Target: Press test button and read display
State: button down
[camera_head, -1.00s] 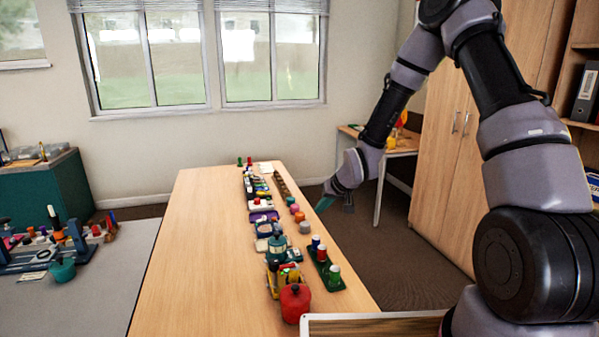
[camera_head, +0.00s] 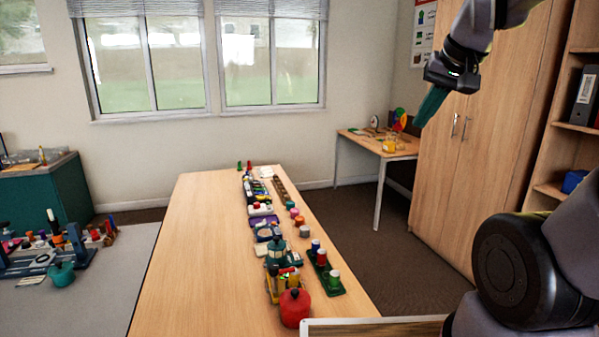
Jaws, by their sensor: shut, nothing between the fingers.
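My gripper (camera_head: 428,110), with teal fingers, is raised high at the upper right in front of the wooden cabinet. It is shut and empty, pointing down and left, well apart from the table. A small white device with a red top (camera_head: 257,206) stands in the row of items on the long wooden table (camera_head: 190,240). It may carry the test button, but it is too small to tell. I cannot make out a display on any item.
A red rounded pot (camera_head: 294,308) stands at the table's near end. A green tray (camera_head: 330,284) holds coloured pegs. A side table (camera_head: 375,144) stands by the tall cabinet (camera_head: 455,190). The left half of the long table is clear.

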jog(key=shift+m+y, duration=0.4)
jog(key=s, duration=0.1)
jog(key=s+r, duration=0.1)
jog(key=s, duration=0.3)
jog(key=shift+s+d+r, duration=0.2)
jog(key=shift+r, duration=0.05)
dwell(0.8)
